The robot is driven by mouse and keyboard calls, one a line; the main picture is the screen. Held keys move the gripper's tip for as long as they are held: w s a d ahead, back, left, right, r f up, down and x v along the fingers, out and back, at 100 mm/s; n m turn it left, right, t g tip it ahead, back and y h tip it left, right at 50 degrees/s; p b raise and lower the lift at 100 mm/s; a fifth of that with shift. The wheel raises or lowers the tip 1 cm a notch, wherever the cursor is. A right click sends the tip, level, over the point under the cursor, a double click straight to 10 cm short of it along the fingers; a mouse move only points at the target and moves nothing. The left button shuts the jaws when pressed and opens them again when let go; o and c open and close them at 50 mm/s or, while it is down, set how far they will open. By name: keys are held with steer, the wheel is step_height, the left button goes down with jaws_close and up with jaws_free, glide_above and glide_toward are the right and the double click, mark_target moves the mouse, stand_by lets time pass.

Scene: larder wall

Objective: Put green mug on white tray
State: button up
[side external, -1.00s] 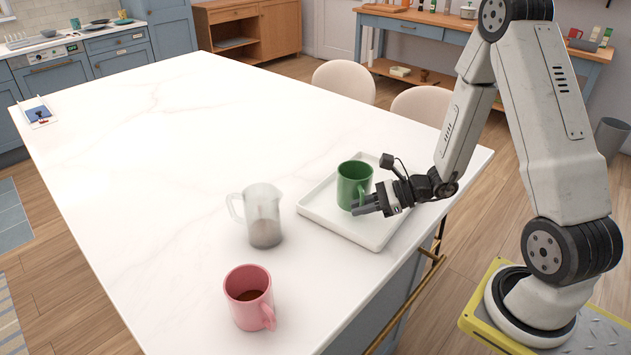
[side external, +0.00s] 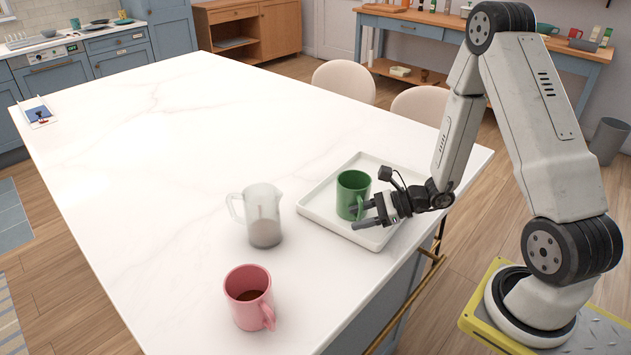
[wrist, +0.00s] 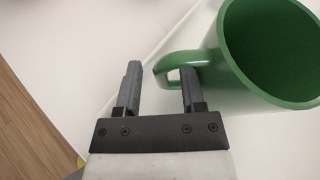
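The green mug (side external: 351,194) stands upright on the white tray (side external: 318,215), toward its left side, and also fills the upper right of the wrist view (wrist: 235,65). My gripper (side external: 361,217) is open beside the mug, low over the tray. In the wrist view my gripper (wrist: 160,85) has its fingers apart, with the outer bar of the mug's handle in the gap between them. The right finger shows at the handle's loop. The handle does not look squeezed between the fingers.
A frosted pitcher (side external: 264,222) stands left of the tray. A pink mug (side external: 250,302) with dark contents stands near the front of the white counter (side external: 150,170). Two chairs (side external: 343,80) are at the far edge.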

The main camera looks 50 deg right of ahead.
steer(key=shift+r, duration=0.1)
steer(key=shift+d+r, duration=0.1)
steer(key=v, duration=1.1)
steer(key=shift+s+d+r, duration=0.15)
steer(key=shift+s, duration=0.25)
stand_by(0.6)
steer(key=a+n+g, duration=0.2)
steer(key=s+a+n+g, duration=0.1)
steer(key=a+n+g, duration=0.2)
steer(key=shift+s+a+f+y, duration=0.2)
steer(key=shift+a+f+y, duration=0.05)
steer(key=shift+y, duration=0.05)
steer(key=w+a+r+n+g+h, duration=0.1)
steer(key=a+n+h, duration=0.2)
steer(key=n, duration=0.7)
steer(key=w+a+r+n+g+h, duration=0.1)
steer(key=a+n+h, duration=0.3)
steer(key=n, duration=0.6)
steer(key=r+h, duration=0.1)
steer(key=h, duration=0.1)
steer(key=shift+r+n+h, duration=0.2)
steer(key=shift+n+h, duration=0.1)
